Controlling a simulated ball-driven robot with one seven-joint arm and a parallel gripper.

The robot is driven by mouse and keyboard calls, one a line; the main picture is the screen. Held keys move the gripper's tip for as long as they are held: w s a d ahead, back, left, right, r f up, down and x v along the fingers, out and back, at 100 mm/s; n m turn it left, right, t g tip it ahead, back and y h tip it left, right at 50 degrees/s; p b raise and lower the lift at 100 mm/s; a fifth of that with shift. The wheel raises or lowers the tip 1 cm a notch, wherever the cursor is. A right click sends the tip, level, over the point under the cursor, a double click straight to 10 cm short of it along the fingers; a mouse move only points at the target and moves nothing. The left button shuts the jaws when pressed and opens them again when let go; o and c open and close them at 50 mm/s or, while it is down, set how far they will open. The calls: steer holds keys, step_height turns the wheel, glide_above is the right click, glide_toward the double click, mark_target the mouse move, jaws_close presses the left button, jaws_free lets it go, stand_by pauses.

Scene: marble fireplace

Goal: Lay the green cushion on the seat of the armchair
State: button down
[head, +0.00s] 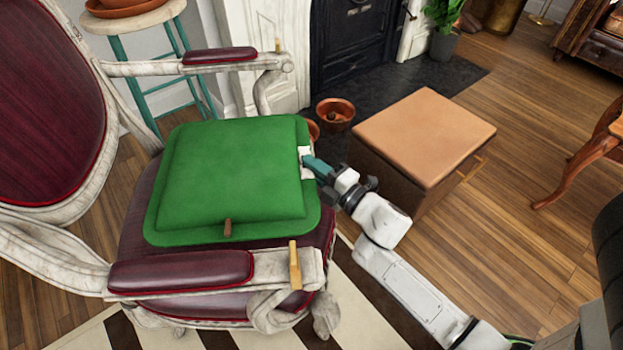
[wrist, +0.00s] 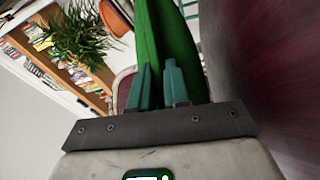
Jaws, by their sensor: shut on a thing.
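The green cushion (head: 230,180) is square with a raised middle and a flat border. In the head view it is over the seat of the armchair (head: 140,225), which has dark red upholstery and a worn white frame. Whether the cushion touches the seat or hangs just above it, I cannot tell. My gripper (head: 312,163) is shut on the cushion's right edge, at a white tab. In the wrist view, the teal fingers (wrist: 160,85) close on the green cushion (wrist: 160,40), seen edge-on, with the dark red upholstery (wrist: 265,70) beside it.
The armchair's near armrest (head: 180,271) and far armrest (head: 219,56) flank the seat. A brown box-like stool (head: 425,130) stands right of the chair by the fireplace (head: 360,35). Terracotta pots (head: 335,114) sit on the dark hearth. A teal-legged stool (head: 130,60) stands behind.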

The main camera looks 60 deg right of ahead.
steer(key=shift+w+f+b, duration=0.15)
steer(key=shift+f+b, duration=0.55)
steer(key=shift+f, duration=0.9)
steer(key=shift+f, duration=0.15)
steer(key=c, duration=1.1)
jaws_free()
steer(key=s+a+p, duration=0.1)
steer(key=s+p, duration=0.1)
steer(key=s, duration=1)
steer(key=shift+a+f, duration=0.25)
